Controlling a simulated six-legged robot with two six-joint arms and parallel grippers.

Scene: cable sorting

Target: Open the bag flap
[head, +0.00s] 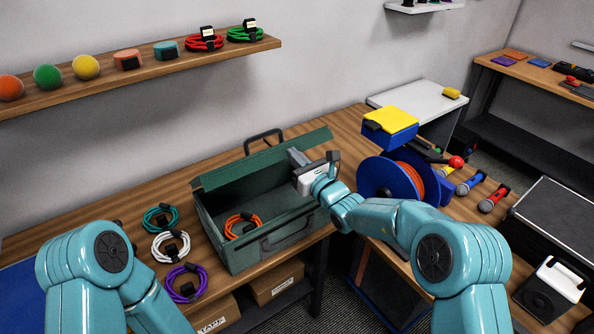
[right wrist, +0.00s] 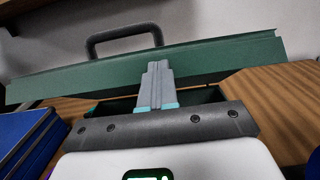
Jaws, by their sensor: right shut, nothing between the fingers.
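The green bag (head: 214,224) stands on the wooden table with its top open and its inside showing. Its flap (head: 240,169) stands up along the back edge. In the right wrist view the flap (right wrist: 90,73) spans the picture as a long green panel. An orange cable (head: 240,226) lies coiled inside the bag. My right gripper (head: 298,157) is over the bag's right end, near the flap. Its fingers (right wrist: 157,85) are shut and empty and overlap the flap in the wrist view; I cannot tell whether they touch it. My left gripper is out of view.
Teal (head: 160,219), white (head: 171,246) and purple (head: 187,284) coiled cables lie left of the bag. A blue reel with orange cable (head: 400,180) stands right of it, close to my right arm. A black handle (head: 264,141) rises behind the flap.

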